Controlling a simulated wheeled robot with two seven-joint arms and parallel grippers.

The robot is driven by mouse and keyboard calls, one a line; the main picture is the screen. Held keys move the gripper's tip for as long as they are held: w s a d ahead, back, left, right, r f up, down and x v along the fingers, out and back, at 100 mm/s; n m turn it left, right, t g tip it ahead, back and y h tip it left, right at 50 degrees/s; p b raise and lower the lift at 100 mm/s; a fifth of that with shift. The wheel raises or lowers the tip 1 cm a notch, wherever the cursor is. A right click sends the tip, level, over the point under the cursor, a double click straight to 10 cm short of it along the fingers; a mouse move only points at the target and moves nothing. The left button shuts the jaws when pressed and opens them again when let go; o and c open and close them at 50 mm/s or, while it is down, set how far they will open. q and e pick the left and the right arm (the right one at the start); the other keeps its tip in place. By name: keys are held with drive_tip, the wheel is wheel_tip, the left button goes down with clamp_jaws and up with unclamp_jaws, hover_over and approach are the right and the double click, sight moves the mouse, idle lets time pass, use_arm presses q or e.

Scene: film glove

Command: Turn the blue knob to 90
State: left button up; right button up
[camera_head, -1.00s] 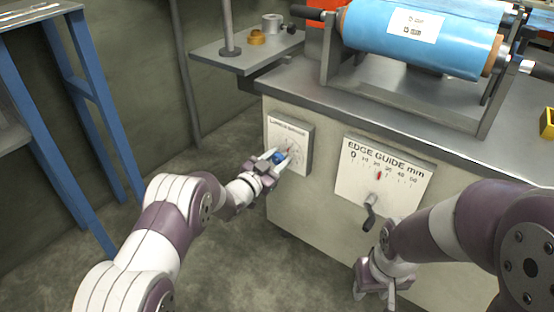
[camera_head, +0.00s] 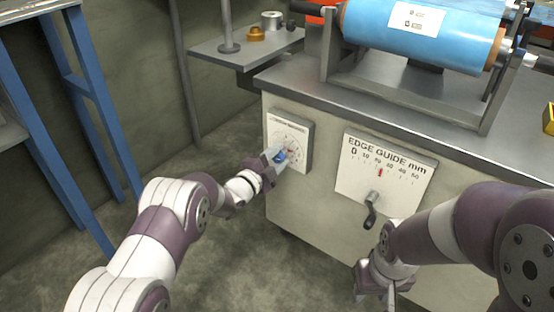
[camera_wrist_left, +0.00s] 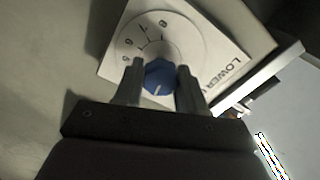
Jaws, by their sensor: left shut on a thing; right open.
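The blue knob (camera_head: 280,157) sits on a white dial plate (camera_head: 291,128) on the front of the machine cabinet. In the left wrist view the blue knob (camera_wrist_left: 159,77) stands between the two fingers, with a pale pointer line on its face. Numbers from about 5 to 8 show on the dial (camera_wrist_left: 185,35); the rest is hidden. My left gripper (camera_head: 277,158) is shut on the knob; it also shows in the left wrist view (camera_wrist_left: 160,85). My right gripper (camera_head: 375,292) is open and empty, low in front of the cabinet.
An edge guide plate (camera_head: 384,168) with a black-handled crank (camera_head: 370,210) is to the right of the dial. A grey side shelf (camera_head: 245,52) juts out above left. Blue legs (camera_head: 88,95) stand at left.

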use_arm(q)
drive_tip(key=shift+f+m, duration=0.1)
drive_tip(key=shift+m, duration=0.8)
drive_tip(key=o, duration=1)
drive_tip(key=shift+s, duration=0.1)
drive_tip(key=shift+o, duration=0.2)
